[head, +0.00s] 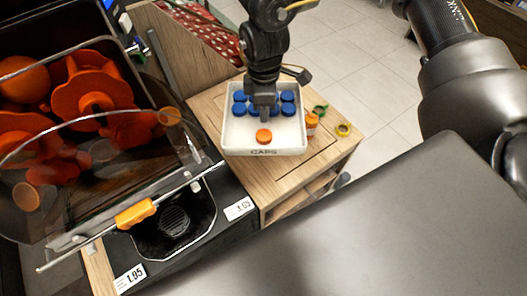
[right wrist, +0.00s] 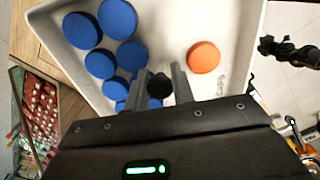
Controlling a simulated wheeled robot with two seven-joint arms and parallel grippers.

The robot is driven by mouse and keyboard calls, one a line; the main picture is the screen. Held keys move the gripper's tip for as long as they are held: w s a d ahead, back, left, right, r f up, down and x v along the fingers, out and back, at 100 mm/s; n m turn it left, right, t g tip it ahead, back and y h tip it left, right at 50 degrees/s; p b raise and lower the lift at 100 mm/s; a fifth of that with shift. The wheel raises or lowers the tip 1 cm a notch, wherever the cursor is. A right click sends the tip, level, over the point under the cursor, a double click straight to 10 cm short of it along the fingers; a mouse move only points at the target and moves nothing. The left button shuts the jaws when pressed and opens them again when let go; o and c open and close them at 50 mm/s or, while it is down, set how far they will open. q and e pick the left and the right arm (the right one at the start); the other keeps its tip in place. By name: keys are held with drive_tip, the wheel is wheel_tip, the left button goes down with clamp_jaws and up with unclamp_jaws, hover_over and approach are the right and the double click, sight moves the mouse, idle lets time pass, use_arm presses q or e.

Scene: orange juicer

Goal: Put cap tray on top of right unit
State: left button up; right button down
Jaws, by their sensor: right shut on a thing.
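The cap tray (head: 232,146) is a white square tray marked "CAPS", with several blue caps and one orange cap (head: 264,136) in it. It is over the wooden unit (head: 318,165) right of the juicer; I cannot tell whether it touches the top. My right gripper (head: 264,108) reaches down into the tray's middle. In the right wrist view its fingers (right wrist: 160,92) are closed around a dark round knob (right wrist: 160,87) inside the tray (right wrist: 240,60), among the blue caps (right wrist: 117,20). The orange cap (right wrist: 203,57) lies to the right. My left gripper is not in view.
The juicer (head: 95,110) with its orange parts and clear cover stands at left, with a black drain (head: 172,225) in front. An orange bottle (head: 311,124), a green ring (head: 320,109) and a yellow ring (head: 343,129) sit close to the tray's right side.

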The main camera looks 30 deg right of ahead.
drive_tip(key=s+a+f+n+b, duration=0.1)
drive_tip(key=a+f+n+b, duration=0.25)
drive_tip(key=f+b, duration=0.35)
drive_tip(key=a+f+n+b, duration=0.3)
drive_tip(key=f+n+b, duration=0.15)
drive_tip(key=f, duration=0.45)
drive_tip(key=shift+m, duration=0.5)
drive_tip(key=w+d+f, duration=0.2)
drive_tip(key=d+f, duration=0.1)
drive_tip(key=w+d+f, duration=0.3)
drive_tip(key=d, duration=0.1)
drive_tip(key=w+d+f, duration=0.2)
drive_tip(key=d+f, duration=0.1)
drive_tip(key=shift+w+d+f+b, duration=0.2)
drive_tip(key=shift+w+f+b, duration=0.05)
drive_tip(key=shift+w+b, duration=0.1)
drive_tip(key=shift+d+f, duration=0.1)
drive_tip(key=shift+w+d+f, duration=0.1)
drive_tip(key=shift+f, duration=0.1)
wheel_tip(320, 180, down, 3)
drive_tip(key=shift+w+d+f, duration=0.1)
drive_tip(key=shift+f, duration=0.05)
